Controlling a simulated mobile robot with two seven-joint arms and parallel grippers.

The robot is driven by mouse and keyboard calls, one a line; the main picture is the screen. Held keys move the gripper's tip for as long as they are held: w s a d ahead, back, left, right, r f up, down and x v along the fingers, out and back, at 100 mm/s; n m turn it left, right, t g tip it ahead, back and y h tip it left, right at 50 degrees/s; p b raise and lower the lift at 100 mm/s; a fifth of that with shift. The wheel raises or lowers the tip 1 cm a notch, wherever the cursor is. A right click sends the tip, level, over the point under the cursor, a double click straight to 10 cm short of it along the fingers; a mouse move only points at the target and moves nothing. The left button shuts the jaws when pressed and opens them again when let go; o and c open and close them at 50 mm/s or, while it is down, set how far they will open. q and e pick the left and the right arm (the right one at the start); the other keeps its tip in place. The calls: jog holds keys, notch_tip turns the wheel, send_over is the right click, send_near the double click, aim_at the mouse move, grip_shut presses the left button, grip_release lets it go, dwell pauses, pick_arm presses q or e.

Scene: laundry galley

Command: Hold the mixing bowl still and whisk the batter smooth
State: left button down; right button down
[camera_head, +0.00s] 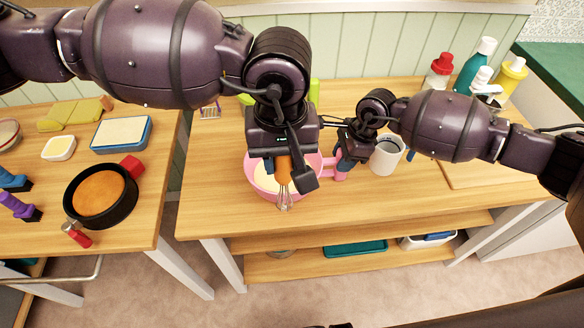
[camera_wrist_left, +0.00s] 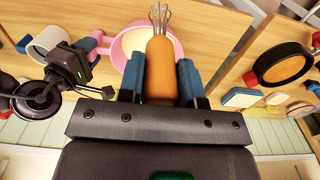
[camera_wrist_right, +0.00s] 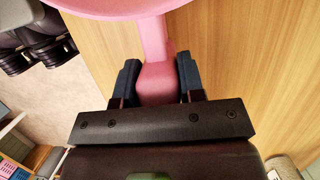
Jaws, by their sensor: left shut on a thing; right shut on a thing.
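The pink mixing bowl (camera_head: 256,187) stands on the wooden table with pale batter (camera_head: 264,178) in it. My left gripper (camera_head: 283,164) is shut on the orange handle of the whisk (camera_head: 284,200), which points down. Its wires overlap the bowl's front wall in the head view and show whole, so they look outside the batter, above or in front of the rim. In the left wrist view the handle (camera_wrist_left: 160,70) sits between the blue fingers. My right gripper (camera_head: 341,165) is shut on the bowl's pink handle (camera_wrist_right: 156,82). My left arm hides part of the bowl.
A white mug (camera_head: 387,155) stands just right of my right gripper. Several bottles (camera_head: 474,65) and a cutting board (camera_head: 470,174) are further right. The left table holds a round pan (camera_head: 129,205) and a blue-rimmed tray (camera_head: 148,136). Table left of the bowl is clear.

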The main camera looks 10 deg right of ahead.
jog(key=c, duration=0.6)
grip_release()
jog(key=shift+c, duration=0.2)
jog(key=v, duration=0.7)
jog(key=shift+r, duration=0.2)
jog(key=shift+d, duration=0.15)
jog(key=v, duration=1.2)
dwell(0.5)
